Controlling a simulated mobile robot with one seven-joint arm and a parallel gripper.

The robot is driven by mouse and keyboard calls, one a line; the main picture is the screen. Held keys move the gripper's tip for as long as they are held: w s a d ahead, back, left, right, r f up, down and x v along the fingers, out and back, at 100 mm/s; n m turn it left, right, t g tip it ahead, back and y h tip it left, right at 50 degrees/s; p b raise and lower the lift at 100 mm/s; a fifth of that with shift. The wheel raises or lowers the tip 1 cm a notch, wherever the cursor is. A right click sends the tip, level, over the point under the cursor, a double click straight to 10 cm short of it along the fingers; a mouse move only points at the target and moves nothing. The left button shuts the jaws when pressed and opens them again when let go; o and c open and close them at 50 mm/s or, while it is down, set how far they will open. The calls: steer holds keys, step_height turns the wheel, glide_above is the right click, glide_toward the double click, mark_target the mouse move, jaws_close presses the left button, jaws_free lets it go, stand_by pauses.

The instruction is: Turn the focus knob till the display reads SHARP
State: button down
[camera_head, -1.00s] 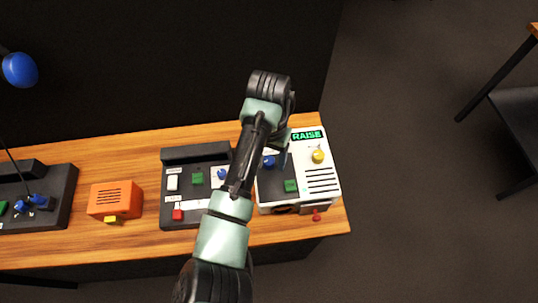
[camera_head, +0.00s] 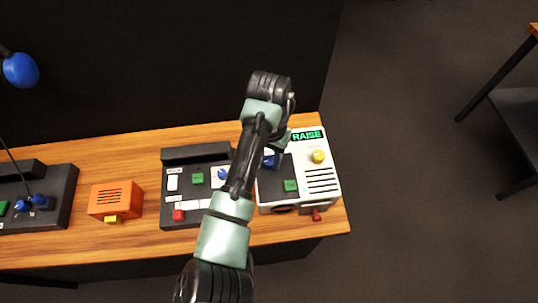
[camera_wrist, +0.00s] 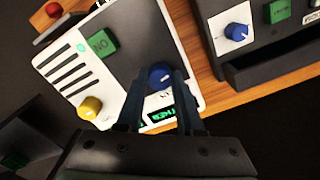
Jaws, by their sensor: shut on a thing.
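The white panel unit (camera_head: 333,189) stands at the right end of the wooden table. Its display (camera_head: 307,135) reads RAISE in green letters; in the wrist view the display (camera_wrist: 160,117) is partly hidden by a finger. A blue knob (camera_wrist: 160,76) sits on the panel by the display; it also shows partly behind my arm in the head view (camera_head: 270,162). My gripper (camera_wrist: 161,80) is shut on the blue knob, one finger on each side. A yellow knob (camera_head: 318,157) is on the same panel. I cannot read which knob is marked focus.
An orange box (camera_head: 116,199) stands farther left. The floor right of the table is clear near it.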

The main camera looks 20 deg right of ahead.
steer(key=m+p, duration=0.1)
steer(key=m, duration=0.3)
steer(key=shift+r+p, duration=0.1)
steer(key=shift+p, duration=0.3)
steer(key=shift+m+p, duration=0.6)
steer(key=shift+m, duration=1.8)
steer(key=c, duration=0.5)
jaws_free()
steer(key=shift+c, duration=0.2)
step_height(320, 180, up, 13)
steer(key=p, duration=0.1)
